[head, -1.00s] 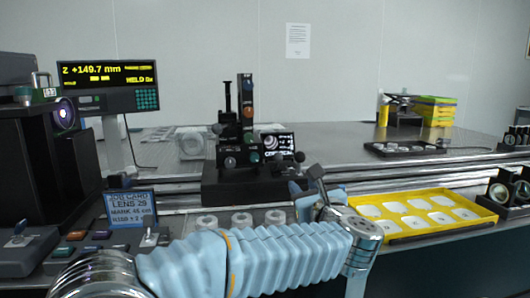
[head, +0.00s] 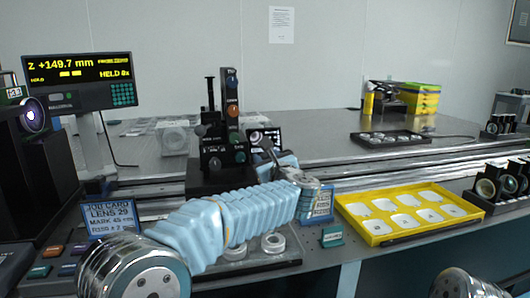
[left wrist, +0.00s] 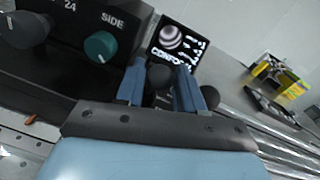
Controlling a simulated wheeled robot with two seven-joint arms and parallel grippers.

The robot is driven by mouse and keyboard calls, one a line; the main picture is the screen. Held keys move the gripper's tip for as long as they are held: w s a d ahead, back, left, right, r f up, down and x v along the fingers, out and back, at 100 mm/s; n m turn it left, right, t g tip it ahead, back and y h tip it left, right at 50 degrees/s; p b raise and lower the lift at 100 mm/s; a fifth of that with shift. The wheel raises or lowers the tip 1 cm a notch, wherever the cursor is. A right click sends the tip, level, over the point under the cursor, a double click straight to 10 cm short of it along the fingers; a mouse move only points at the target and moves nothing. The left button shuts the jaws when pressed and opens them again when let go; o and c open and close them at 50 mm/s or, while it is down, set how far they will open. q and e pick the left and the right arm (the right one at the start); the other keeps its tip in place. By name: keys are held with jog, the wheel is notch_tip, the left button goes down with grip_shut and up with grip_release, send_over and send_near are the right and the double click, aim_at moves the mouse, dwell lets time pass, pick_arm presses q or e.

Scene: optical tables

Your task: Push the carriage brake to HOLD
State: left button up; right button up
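The black carriage (head: 207,183) stands on the rail in the head view, with an upright column of knobs. My left gripper (head: 270,152) is at the carriage's right side, its arm crossing in front of it. In the left wrist view, the two blue fingers of my left gripper (left wrist: 158,88) are spread. A black ball knob (left wrist: 160,76) shows between them; I cannot tell whether they touch it. A second dark ball (left wrist: 210,97) is right of the fingers. No brake label is legible. My right gripper is not visible; part of my right arm shows bottom right.
A display (head: 80,82) reads Z +149.7 mm. A job card (head: 109,217) stands at left. A yellow tray (head: 375,228) of pale pieces lies to the right, with dark lens mounts (head: 489,188) beyond. Round clear pieces (head: 273,242) sit under my left arm.

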pick_arm(q)
jog(key=shift+w+a, duration=0.2)
jog(key=shift+w, duration=0.2)
jog(key=shift+c, duration=0.3)
